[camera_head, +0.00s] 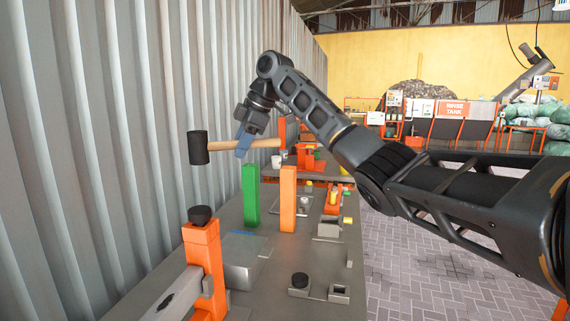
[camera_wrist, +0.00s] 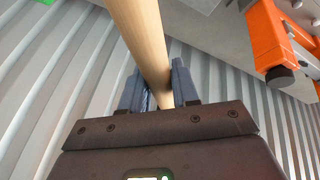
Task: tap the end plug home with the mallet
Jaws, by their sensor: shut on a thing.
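The mallet has a black head (camera_head: 198,147) and a pale wooden handle (camera_head: 232,144). My gripper (camera_head: 243,146) is shut on the handle, with blue fingers on both sides of it, and holds the mallet level above the bench. The wrist view shows the handle (camera_wrist: 140,32) between the fingers (camera_wrist: 158,88); the head is out of that view. A black round plug-like piece (camera_head: 202,215) sits on top of an orange upright (camera_head: 202,255) at the front left, below and apart from the mallet head. I cannot tell surely whether it is the end plug.
A green post (camera_head: 250,196) and an orange post (camera_head: 288,200) stand upright on the grey bench (camera_head: 262,295), below my gripper. A corrugated wall (camera_head: 110,130) runs close along the left. Small grey and black parts lie at the bench's front right.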

